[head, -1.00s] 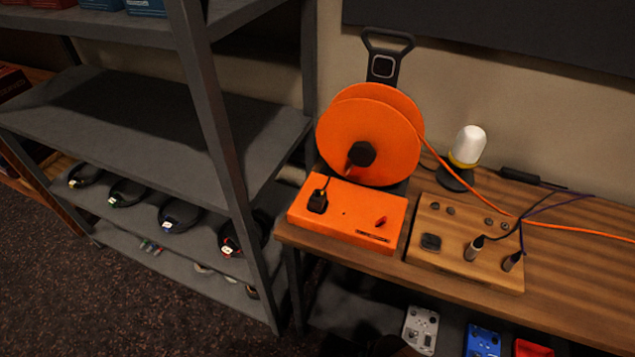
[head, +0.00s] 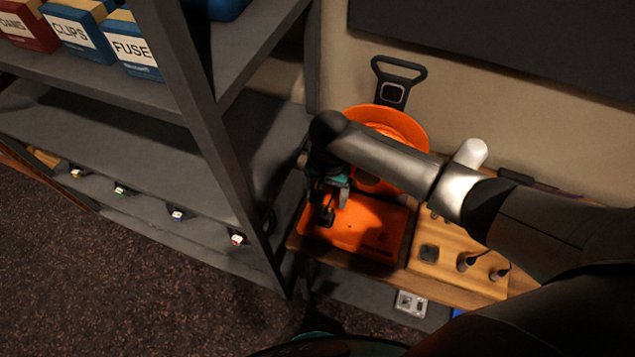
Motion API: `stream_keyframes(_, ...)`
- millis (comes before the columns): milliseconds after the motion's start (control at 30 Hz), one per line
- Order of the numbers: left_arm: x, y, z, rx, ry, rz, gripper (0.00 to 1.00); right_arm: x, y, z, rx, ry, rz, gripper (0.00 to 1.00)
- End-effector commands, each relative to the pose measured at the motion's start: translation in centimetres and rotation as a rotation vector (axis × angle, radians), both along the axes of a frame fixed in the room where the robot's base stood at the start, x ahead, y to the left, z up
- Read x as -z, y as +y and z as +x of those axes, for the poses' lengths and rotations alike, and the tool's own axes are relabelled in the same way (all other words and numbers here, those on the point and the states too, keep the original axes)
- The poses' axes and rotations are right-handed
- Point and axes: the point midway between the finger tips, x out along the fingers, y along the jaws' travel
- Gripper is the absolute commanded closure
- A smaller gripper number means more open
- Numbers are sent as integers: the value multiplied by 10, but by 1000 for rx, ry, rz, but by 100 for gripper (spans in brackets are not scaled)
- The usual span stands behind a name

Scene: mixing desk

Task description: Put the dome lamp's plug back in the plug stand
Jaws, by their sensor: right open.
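The dome lamp (head: 470,153) has a white dome and stands at the back of the desk, partly hidden by my right arm. A black plug (head: 325,217) sits on the orange box (head: 372,232) in front of the reel. My right gripper (head: 332,198) is open over the left part of this box, at the plug; I cannot tell whether the fingers touch it. A wooden block (head: 443,268), which looks like the plug stand, lies right of the box and holds plugs (head: 466,262) (head: 499,272). My arm hides its back part. My left gripper is not in view.
An orange cable reel (head: 395,125) stands behind the box, partly covered by my arm. A grey shelf post (head: 205,130) rises close left of the desk. Labelled boxes (head: 137,52) sit on the upper shelf. Small devices (head: 411,303) lie below the desk.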

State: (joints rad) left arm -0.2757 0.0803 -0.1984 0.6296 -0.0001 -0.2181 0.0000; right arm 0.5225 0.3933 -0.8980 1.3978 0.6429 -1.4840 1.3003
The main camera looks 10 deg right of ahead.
Motion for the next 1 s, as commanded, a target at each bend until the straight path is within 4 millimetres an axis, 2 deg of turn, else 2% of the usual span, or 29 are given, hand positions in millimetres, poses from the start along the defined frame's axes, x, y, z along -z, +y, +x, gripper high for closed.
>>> stream_keyframes(33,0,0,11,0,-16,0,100,1,0,-1,-1,3,-1,20)
stream_keyframes(100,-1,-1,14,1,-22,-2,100,1,0,-1,-1,3,-1,20)
stream_keyframes(167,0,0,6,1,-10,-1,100,1,0,-1,-1,1,0,20)
stream_keyframes(300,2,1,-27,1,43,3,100,1,0,-1,-1,1,1,20)
stream_keyframes(467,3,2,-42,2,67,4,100,2,0,0,-1,0,0,20)
stream_keyframes(600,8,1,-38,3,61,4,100,11,0,-1,-1,0,0,20)
stream_keyframes(767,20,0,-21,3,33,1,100,32,-1,-1,0,1,-1,20)
stream_keyframes(867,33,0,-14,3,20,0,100,41,0,0,-2,-2,0,20)
stream_keyframes(1000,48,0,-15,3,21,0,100,54,-1,0,-2,-2,-2,20)
